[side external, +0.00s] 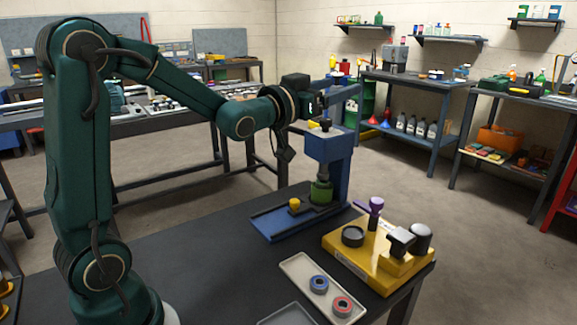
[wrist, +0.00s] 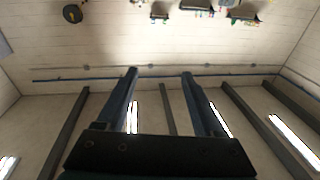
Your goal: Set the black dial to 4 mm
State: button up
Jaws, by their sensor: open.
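A round black dial (side external: 352,236) sits on the left part of a yellow fixture (side external: 345,262) at the front right of the dark bench in the side view. Its scale and setting are too small to read. A small black knob (side external: 326,124) also tops the blue press (side external: 330,147); I cannot tell which one bears the mm scale. My gripper (side external: 356,97) is raised above the press, its fingers pointing right, apart from everything.
The yellow fixture also carries a purple handle (side external: 375,207) and black knobs (side external: 421,236). The press holds a green part (side external: 321,192) and a yellow knob (side external: 294,205). A pale tray (side external: 300,268) holds a blue ring and a red ring.

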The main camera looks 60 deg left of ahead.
aim_at(322, 124)
jog(key=w+a+f, duration=0.1)
jog(key=a+f, duration=0.2)
jog(key=w+a+f+n+g+y, duration=0.1)
jog(key=a+f, duration=0.2)
jog(key=f, duration=0.1)
jog(key=w+a+f+y, duration=0.1)
jog(key=a+f, duration=0.1)
jog(key=f, duration=0.1)
jog(key=shift+a+f+n, duration=0.3)
jog(key=shift+a+n, duration=0.1)
jog(key=shift+x, duration=2.45)
grip_shut()
